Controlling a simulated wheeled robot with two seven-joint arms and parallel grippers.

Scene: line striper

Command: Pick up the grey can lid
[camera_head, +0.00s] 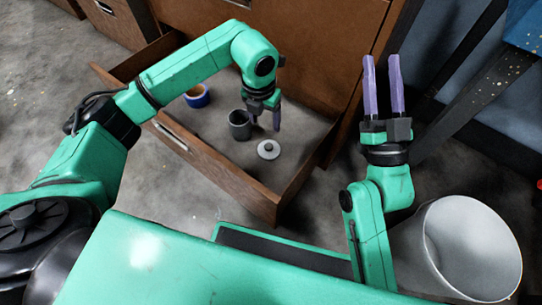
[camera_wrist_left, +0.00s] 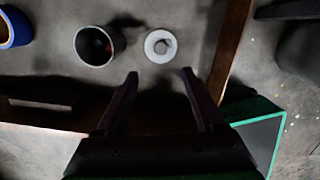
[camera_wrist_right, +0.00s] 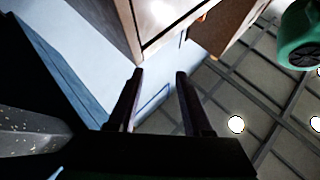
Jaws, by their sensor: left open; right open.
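The grey can lid (camera_head: 269,150) is a small light grey disc with a darker round knob, lying in the open drawer. It also shows in the left wrist view (camera_wrist_left: 161,46), just beyond and between my fingertips. A dark grey can (camera_head: 240,125) stands upright left of the lid; its open mouth shows in the left wrist view (camera_wrist_left: 99,45). My left gripper (camera_head: 265,121) is open and empty, pointing down into the drawer above the can and lid. My right gripper (camera_head: 382,60) is open and empty, pointing up, away from the drawer.
The wooden drawer (camera_head: 265,205) is pulled out, its walls around the can and lid. A blue tape roll (camera_head: 197,96) lies in it, left of the can. A white bin (camera_head: 470,245) stands at the lower right. Dark angled legs are at the upper right.

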